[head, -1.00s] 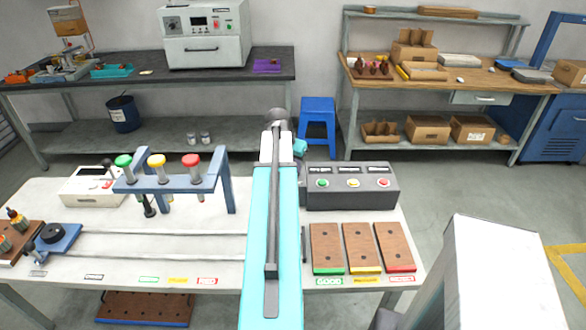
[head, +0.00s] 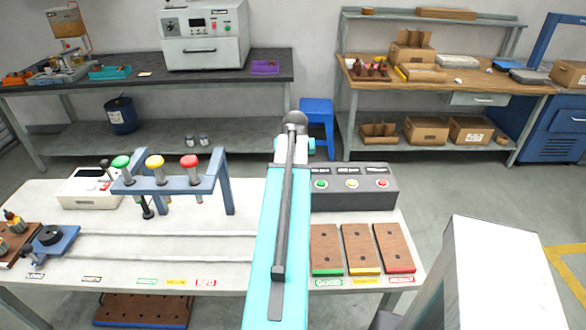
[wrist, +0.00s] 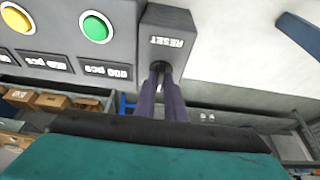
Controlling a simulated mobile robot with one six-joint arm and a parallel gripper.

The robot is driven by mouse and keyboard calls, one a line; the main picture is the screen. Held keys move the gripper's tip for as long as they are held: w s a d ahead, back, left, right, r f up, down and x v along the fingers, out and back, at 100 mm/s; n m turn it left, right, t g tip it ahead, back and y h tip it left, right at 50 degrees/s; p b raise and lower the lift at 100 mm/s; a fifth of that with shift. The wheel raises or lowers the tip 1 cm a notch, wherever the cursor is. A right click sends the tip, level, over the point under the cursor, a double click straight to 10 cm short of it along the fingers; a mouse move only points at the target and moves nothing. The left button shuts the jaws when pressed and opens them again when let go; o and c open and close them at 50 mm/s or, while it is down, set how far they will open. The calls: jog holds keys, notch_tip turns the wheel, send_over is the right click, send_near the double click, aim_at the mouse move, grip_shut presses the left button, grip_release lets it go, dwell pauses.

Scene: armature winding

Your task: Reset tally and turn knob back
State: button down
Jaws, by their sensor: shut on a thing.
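The dark grey tally box (head: 375,198) stands at the back right of the near table, with green, yellow and red buttons on it. My arm covers its left end in the head view. In the wrist view the box (wrist: 120,60) shows its green button (wrist: 96,28), yellow button (wrist: 15,19), upside-down count displays (wrist: 103,71) and a RESET label (wrist: 166,41). My gripper (wrist: 162,78) is shut on the small reset knob (wrist: 159,66) below that label. The fingers hide most of the knob, so its turn angle cannot be told.
Three brown boards (head: 361,250) lie in front of the box. A blue rack (head: 172,184) with three coloured-topped tools stands to the left, beside a white device (head: 88,190). A white block (head: 500,275) rises at the lower right. The table middle is mostly clear.

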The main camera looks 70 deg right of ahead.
jog(key=shift+s+f, duration=0.15)
jog(key=shift+s, duration=0.15)
jog(key=c, duration=1.8)
grip_release()
jog(key=shift+w, duration=0.1)
jog(key=shift+r, duration=0.2)
jog(key=shift+a+r, duration=0.3)
jog(key=shift+r, duration=0.35)
jog(key=shift+b+v, duration=1.25)
jog(key=shift+v, duration=4.85)
jog(key=shift+r, duration=0.1)
